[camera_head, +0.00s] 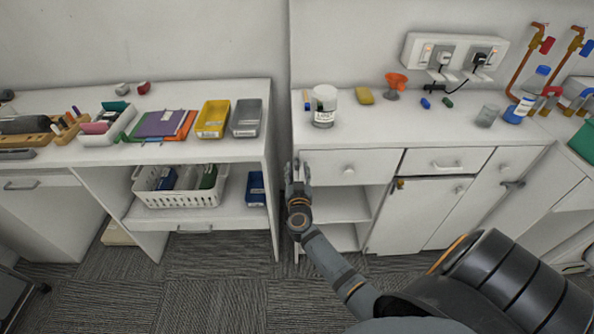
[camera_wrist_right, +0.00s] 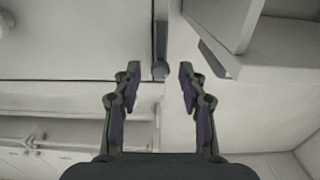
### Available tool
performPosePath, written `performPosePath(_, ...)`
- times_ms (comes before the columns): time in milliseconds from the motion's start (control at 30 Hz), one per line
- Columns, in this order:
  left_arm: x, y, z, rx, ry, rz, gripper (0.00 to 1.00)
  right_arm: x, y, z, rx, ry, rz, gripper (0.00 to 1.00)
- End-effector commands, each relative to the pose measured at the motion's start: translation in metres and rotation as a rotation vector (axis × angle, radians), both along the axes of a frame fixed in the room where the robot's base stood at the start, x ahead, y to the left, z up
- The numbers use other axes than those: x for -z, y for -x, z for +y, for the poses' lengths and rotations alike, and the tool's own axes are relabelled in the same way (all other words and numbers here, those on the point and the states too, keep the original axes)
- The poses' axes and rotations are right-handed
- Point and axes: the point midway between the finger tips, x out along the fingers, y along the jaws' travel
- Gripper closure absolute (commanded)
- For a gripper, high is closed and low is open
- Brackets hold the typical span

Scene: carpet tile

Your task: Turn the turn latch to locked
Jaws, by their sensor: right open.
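My right gripper (camera_head: 297,178) is at the left edge of the right-hand cabinet. In the right wrist view my right gripper (camera_wrist_right: 160,74) is open, its two fingers apart. The rounded end of a grey bar (camera_wrist_right: 160,45) shows between and beyond the fingertips; I cannot tell what it is or whether they touch it. A small dark fitting (camera_head: 513,183) sits at the right end of the cabinet front and a small brass-coloured fitting (camera_head: 399,184) at a door's upper left corner. I cannot tell which is the turn latch or how it is turned. My left gripper is not in view.
The cabinet has an open compartment (camera_head: 345,204) right of my gripper. A white jar (camera_head: 324,106), a yellow sponge (camera_head: 364,96) and an orange funnel (camera_head: 396,82) stand on its top. The left bench holds trays and a white basket (camera_head: 180,196). The carpet (camera_head: 215,290) in front is clear.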

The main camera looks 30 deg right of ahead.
Motion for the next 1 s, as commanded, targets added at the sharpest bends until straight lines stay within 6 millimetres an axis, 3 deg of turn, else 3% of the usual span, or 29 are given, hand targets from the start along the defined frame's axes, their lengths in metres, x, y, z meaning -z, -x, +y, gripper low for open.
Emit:
performPosePath(167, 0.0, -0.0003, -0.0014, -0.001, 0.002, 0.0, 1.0, -0.0002, 0.0, 0.0002, 0.0, 0.0, 0.0, 0.58)
performPosePath(467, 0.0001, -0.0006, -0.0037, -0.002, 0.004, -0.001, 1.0, -0.0003, 0.0001, 0.0004, -0.001, -0.001, -0.001, 0.99)
performPosePath(1000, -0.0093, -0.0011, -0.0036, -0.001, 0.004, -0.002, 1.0, -0.002, 0.0029, -0.0038, -0.002, -0.103, -0.063, 1.0)
